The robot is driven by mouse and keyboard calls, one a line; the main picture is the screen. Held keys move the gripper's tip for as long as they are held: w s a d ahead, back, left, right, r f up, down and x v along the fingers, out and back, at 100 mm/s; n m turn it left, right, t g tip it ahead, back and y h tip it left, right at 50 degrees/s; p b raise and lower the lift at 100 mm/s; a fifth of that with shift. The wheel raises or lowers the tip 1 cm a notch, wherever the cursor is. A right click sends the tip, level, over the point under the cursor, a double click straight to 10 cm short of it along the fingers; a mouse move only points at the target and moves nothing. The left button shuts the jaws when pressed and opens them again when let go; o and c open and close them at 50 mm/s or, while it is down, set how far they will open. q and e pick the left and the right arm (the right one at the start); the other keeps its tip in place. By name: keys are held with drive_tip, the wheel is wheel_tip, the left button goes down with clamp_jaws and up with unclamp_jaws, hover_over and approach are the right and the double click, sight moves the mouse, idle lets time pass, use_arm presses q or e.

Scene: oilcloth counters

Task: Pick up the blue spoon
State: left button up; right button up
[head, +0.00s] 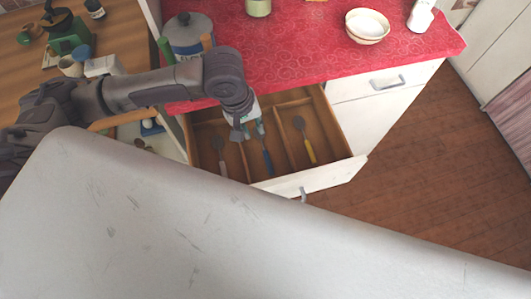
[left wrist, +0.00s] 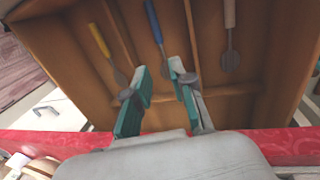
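The blue spoon (head: 267,160) lies in the middle compartment of an open wooden drawer (head: 345,143). In the left wrist view the spoon (left wrist: 153,22) has its blue handle pointing away from me and its grey head near the space between my fingertips. My left gripper (head: 247,128) is over the drawer, above the head end of the spoon. In the left wrist view the left gripper (left wrist: 159,68) has its two teal-padded fingers apart, with nothing held. The gap in height between fingers and spoon is hard to judge. My right gripper is not in view.
A yellow-handled utensil (head: 308,147) lies in the right compartment and a beige-handled one (head: 222,163) in the left. Dividers separate them. The red counter (head: 300,50) overhangs the drawer's back. A pot (head: 190,35) and bowls (head: 367,26) stand on it.

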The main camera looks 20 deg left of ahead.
use_arm(q)
wheel_tip(320, 180, down, 2)
hover_over(265, 152)
drive_tip(key=a, duration=0.2)
drive_tip(key=f, duration=0.6)
drive_tip(key=shift+s+d, duration=0.25)
drive_tip(key=shift+s, duration=0.1)
drive_tip(key=shift+d+f, duration=0.1)
drive_tip(key=shift+f, duration=0.3)
drive_tip(key=f, duration=0.2)
drive_tip(key=d+f+p, duration=0.1)
drive_tip(key=f, duration=0.1)
drive_tip(key=shift+w+f, duration=0.2)
drive_tip(key=shift+f, duration=0.2)
clamp_jaws()
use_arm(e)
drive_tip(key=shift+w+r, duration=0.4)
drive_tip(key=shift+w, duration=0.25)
